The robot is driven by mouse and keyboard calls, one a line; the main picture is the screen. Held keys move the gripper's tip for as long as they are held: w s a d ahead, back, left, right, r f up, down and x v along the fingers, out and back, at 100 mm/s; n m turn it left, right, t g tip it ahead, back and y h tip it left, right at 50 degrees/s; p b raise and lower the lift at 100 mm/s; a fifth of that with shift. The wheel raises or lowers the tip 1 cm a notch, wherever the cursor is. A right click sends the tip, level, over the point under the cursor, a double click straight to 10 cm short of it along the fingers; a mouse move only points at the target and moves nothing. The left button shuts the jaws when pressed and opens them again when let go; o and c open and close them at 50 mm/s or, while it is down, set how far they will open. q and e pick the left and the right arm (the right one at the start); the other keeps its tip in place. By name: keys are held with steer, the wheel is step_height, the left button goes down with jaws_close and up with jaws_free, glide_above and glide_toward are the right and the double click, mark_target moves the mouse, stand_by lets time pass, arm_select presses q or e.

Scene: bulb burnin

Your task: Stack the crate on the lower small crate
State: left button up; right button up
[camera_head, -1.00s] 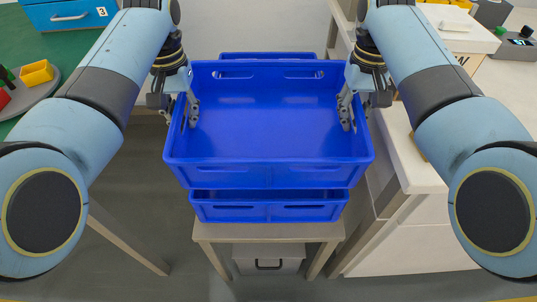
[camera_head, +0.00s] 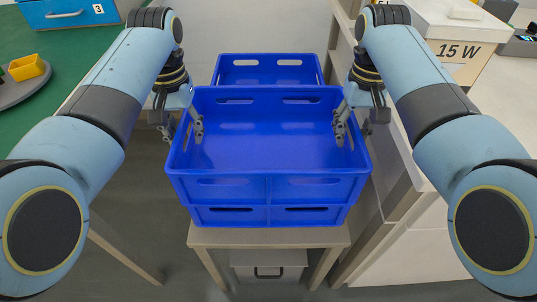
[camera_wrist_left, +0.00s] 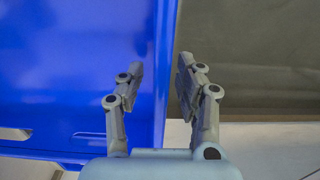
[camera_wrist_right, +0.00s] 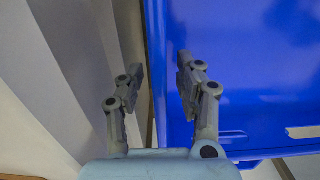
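The upper blue crate (camera_head: 268,187) is empty and level in the head view, with its front directly above the lower blue crate (camera_head: 230,217). No gap shows between their front faces. The lower crate's inside is hidden. My left gripper (camera_head: 183,127) straddles the upper crate's left wall, one finger inside and one outside; the left wrist view (camera_wrist_left: 157,80) shows space between the fingers and the wall. My right gripper (camera_head: 354,125) straddles the right wall the same way, open in the right wrist view (camera_wrist_right: 160,75).
The crates are on a small table (camera_head: 270,238). A box marked 15 W (camera_head: 458,51) stands at right. A green table (camera_head: 60,85) is at left.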

arm_select(q)
steer(key=r, duration=0.6)
steer(key=shift+w+r, duration=0.2)
steer(key=shift+r, duration=0.45)
arm_select(e)
steer(key=shift+r, duration=0.15)
step_height(320, 180, up, 7)
steer(key=shift+w+r, duration=0.1)
steer(key=shift+w, duration=0.05)
